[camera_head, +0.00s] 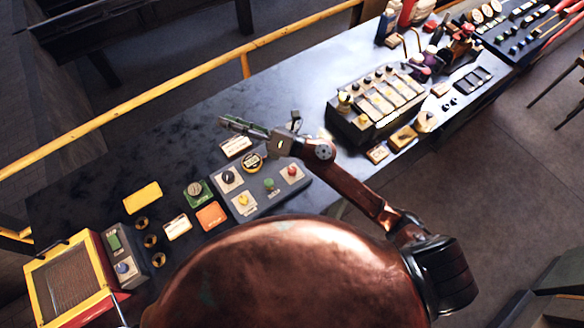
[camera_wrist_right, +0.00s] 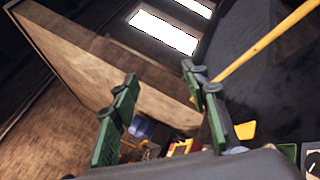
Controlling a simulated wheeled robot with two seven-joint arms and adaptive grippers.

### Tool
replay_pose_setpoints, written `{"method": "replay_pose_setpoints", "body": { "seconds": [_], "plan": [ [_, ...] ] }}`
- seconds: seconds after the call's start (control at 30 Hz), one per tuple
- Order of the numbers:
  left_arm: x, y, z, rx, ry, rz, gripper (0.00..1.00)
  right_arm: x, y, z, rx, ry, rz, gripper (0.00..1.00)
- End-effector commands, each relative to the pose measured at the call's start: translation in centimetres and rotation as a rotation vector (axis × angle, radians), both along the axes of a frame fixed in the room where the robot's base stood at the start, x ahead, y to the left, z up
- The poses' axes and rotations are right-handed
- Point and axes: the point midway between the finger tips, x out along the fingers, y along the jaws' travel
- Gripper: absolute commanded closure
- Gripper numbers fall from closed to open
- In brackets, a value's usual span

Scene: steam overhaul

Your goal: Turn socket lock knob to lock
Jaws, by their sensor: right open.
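I cannot read the labels, so I cannot tell which knob is the socket lock knob. Round knobs on the console include a dark one on a green plate (camera_head: 195,188), a black one (camera_head: 229,177) and a black-and-yellow one (camera_head: 252,161). My right gripper (camera_head: 226,122) is above the back of the bench, just beyond these knobs, pointing left. In the right wrist view its two green fingers (camera_wrist_right: 160,85) stand apart with nothing between them. At that view's lower right edge, a dark knob on a light plate (camera_wrist_right: 313,162) is partly cut off. My left gripper is not in view.
A grey panel (camera_head: 262,203) carries coloured buttons. A yellow-framed box (camera_head: 38,290) stands at the left end. A block of levers (camera_head: 372,105) stands right of my gripper. A yellow rail (camera_head: 130,110) runs behind the bench. The bench's back left (camera_head: 130,165) is clear.

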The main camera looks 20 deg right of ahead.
Motion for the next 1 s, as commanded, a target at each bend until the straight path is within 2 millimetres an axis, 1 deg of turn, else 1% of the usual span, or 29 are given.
{"method": "replay_pose_setpoints", "body": {
  "seconds": [0.03,0.07,0.1,0.17,0.2,0.23,0.27,0.3,0.37,0.4,0.47,0.5,0.6,0.7,0.8,0.87,1.0],
  "plan": [
    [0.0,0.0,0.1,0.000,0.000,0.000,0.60,-1.7,2.8,-1.5,-0.159,-0.109,0.108,0.58],
    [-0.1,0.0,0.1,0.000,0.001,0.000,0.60,-2.8,4.2,-2.8,-0.255,-0.170,0.173,0.58],
    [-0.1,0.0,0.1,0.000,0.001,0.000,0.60,-4.2,5.4,-5.1,-0.384,-0.246,0.260,0.58],
    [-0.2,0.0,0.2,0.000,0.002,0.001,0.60,-5.8,6.2,-8.9,-0.584,-0.348,0.388,0.58],
    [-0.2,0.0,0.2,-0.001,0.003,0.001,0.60,-6.4,5.9,-11.7,-0.720,-0.408,0.472,0.58],
    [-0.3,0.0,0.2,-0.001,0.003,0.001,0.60,-6.7,5.3,-13.8,-0.821,-0.448,0.534,0.58],
    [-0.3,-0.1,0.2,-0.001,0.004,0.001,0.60,-6.8,4.3,-15.8,-0.924,-0.482,0.594,0.58],
    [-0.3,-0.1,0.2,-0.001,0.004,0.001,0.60,-6.7,2.6,-18.2,-1.056,-0.518,0.672,0.58],
    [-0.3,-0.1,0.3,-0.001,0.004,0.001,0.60,-6.0,-0.7,-21.2,-1.244,-0.552,0.778,0.58],
    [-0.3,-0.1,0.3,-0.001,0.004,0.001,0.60,-5.4,-3.1,-22.8,-1.360,-0.559,0.841,0.58],
    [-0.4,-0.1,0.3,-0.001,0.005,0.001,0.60,-4.3,-6.7,-24.2,-1.511,-0.557,0.923,0.58],
    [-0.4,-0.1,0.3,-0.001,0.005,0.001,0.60,-3.7,-8.9,-24.8,-1.598,-0.548,0.969,0.58],
    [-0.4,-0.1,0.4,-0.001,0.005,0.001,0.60,-2.3,-13.3,-25.2,-1.759,-0.514,1.052,0.58],
    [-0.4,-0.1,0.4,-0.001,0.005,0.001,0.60,-1.6,-15.9,-25.2,-1.847,-0.484,1.097,0.58],
    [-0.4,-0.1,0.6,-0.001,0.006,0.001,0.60,-1.5,-16.8,-25.7,-1.876,-0.470,1.116,0.58],
    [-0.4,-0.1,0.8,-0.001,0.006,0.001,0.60,-1.5,-16.8,-26.4,-1.875,-0.469,1.119,0.58],
    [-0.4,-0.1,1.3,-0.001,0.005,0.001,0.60,-1.6,-16.8,-28.5,-1.872,-0.467,1.118,0.58]
  ]
}}
